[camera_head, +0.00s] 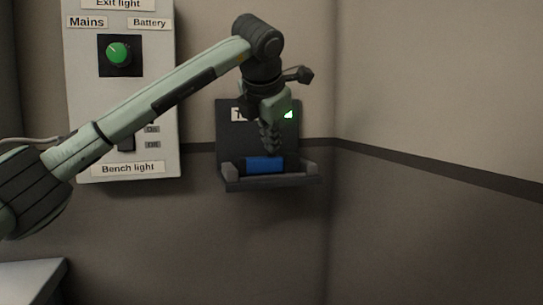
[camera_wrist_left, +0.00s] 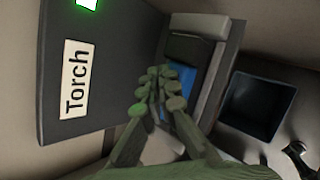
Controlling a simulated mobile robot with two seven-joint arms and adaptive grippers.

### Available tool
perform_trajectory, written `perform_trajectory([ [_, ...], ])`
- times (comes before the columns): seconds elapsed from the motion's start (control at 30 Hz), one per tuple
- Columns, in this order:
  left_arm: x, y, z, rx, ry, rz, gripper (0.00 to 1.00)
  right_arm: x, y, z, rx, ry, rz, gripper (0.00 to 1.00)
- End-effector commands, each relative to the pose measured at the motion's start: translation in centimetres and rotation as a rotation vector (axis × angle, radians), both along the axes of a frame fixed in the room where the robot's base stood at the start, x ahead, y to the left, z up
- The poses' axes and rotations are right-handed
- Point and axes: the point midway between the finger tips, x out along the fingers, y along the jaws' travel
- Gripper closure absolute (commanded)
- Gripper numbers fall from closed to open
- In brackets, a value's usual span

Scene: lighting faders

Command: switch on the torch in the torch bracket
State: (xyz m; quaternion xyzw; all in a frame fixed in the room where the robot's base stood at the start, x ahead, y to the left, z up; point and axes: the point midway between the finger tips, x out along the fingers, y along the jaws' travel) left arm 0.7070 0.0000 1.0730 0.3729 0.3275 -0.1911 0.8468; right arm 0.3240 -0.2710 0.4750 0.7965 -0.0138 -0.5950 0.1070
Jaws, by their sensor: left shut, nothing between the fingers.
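The blue torch (camera_head: 262,165) lies in the dark torch bracket (camera_head: 233,183) on the wall; it also shows in the left wrist view (camera_wrist_left: 185,130), partly hidden behind my fingers. A small green light (camera_head: 289,114) glows on the bracket's back plate, beside a label mostly hidden by my gripper. In the left wrist view the label (camera_wrist_left: 76,80) reads "Torch". My left gripper (camera_head: 270,151) points down at the torch, shut and empty, its fingertips right at the torch's upper side. I cannot tell whether they touch it. My right gripper is in neither view.
A pale switch panel (camera_head: 84,120) with a green knob (camera_head: 118,54) and a "Bench light" label hangs left of the bracket, with my left arm crossing it. The wall right of the bracket is clear. A dark open box (camera_wrist_left: 258,105) shows in the left wrist view.

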Motion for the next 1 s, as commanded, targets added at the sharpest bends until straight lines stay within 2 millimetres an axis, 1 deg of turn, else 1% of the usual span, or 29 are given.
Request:
perform_trajectory([
  [0.6, 0.0, 0.0, -0.2, 0.000, -0.001, 0.001, 1.00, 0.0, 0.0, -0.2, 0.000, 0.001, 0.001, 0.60],
  [0.9, 0.0, 0.1, 1.0, 0.000, -0.001, 0.001, 1.00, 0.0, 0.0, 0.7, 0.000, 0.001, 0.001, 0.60],
  [1.0, 0.0, 0.1, 1.0, 0.001, 0.000, 0.001, 1.00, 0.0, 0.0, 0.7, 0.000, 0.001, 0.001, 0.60],
])
